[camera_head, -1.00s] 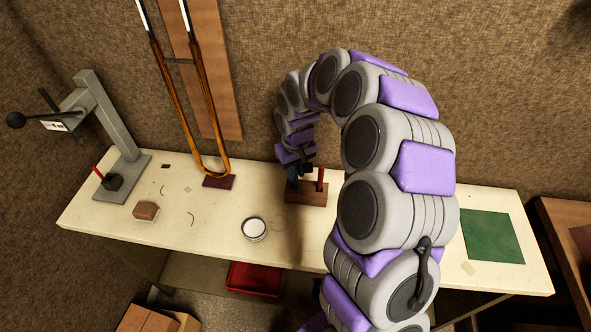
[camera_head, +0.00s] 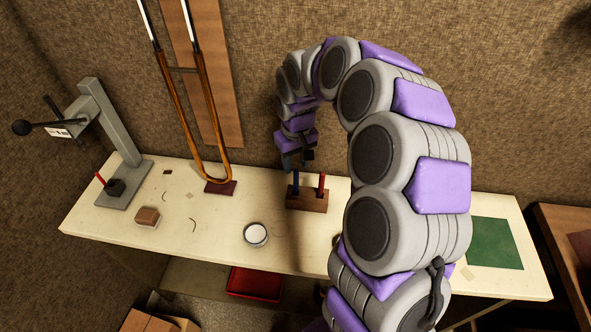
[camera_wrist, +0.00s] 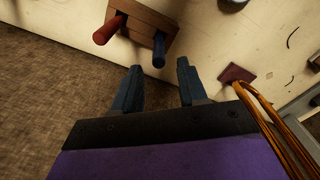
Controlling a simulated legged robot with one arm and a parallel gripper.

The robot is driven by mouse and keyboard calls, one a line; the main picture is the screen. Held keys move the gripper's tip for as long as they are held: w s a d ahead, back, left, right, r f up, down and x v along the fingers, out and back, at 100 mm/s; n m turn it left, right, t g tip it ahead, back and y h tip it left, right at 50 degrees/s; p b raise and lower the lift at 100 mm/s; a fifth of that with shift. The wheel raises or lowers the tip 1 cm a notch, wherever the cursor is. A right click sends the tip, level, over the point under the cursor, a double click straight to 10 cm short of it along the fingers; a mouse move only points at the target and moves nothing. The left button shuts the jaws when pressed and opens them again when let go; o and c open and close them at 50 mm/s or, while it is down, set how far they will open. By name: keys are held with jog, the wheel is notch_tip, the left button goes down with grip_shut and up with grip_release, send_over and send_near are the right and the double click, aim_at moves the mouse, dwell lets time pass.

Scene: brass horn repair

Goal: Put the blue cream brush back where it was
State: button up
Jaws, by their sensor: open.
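The blue cream brush (camera_head: 296,181) stands upright in the left hole of a small brown wooden block (camera_head: 307,201) on the bench. A red-handled brush (camera_head: 321,184) stands in the same block, to its right. In the wrist view the blue brush (camera_wrist: 159,49) and the red one (camera_wrist: 108,29) both stick out of the block (camera_wrist: 150,15). My gripper (camera_head: 295,167) is just above the blue brush in the head view. In the wrist view my gripper (camera_wrist: 158,75) has its two fingers apart, with nothing between them, and the blue handle lies beyond the fingertips.
A round white-topped tin (camera_head: 256,234) and a brown block (camera_head: 147,217) lie to the left on the bench (camera_head: 215,246). A trombone slide (camera_head: 205,105) stands behind on a dark red pad. A grey press (camera_head: 115,130) stands far left. A green mat (camera_head: 494,243) lies right.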

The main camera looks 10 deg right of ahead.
notch_tip(320, 180, up, 5)
jog(key=shift+s+p, duration=0.1)
jog(key=shift+p, duration=0.2)
jog(key=s+a+r, duration=0.1)
jog(key=s+r, duration=0.2)
jog(key=s, duration=0.4)
jog(key=s+a+r, duration=0.1)
jog(key=s+r, duration=0.1)
jog(key=s, duration=0.6)
jog(key=s+d+f+m+g, duration=0.1)
jog(key=s+f+m+g, duration=0.1)
jog(key=s, duration=1.8)
jog(key=shift+s+d+m, duration=0.3)
jog(key=shift+s+d, duration=0.1)
